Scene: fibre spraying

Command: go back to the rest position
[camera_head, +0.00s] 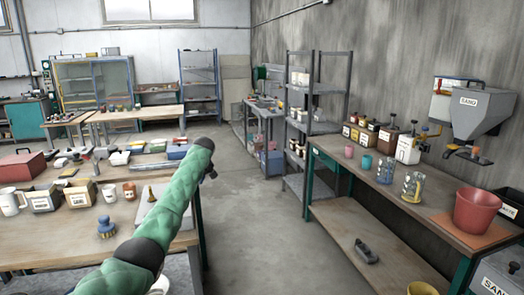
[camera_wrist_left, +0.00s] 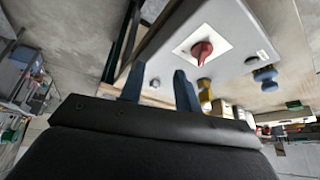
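My left arm, in a green padded sleeve, reaches from the bottom left of the head view over the left workbench (camera_head: 60,250). A dark part of my left gripper (camera_head: 210,172) shows at its far end, mostly hidden behind the sleeve. In the left wrist view the two blue fingers of my left gripper (camera_wrist_left: 158,84) stand apart with nothing between them. Beyond them is a grey box (camera_wrist_left: 230,35) with a red knob (camera_wrist_left: 201,50) on a white plate; the fingers look clear of the knob. My right gripper is in neither view.
The left workbench holds a white mug (camera_head: 10,202), labelled boxes (camera_head: 80,193) and a blue knobbed item (camera_head: 107,228). At right, a bench carries a red bucket (camera_head: 476,211) beneath a grey hopper (camera_head: 480,108). The floor (camera_head: 270,230) between the benches is clear.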

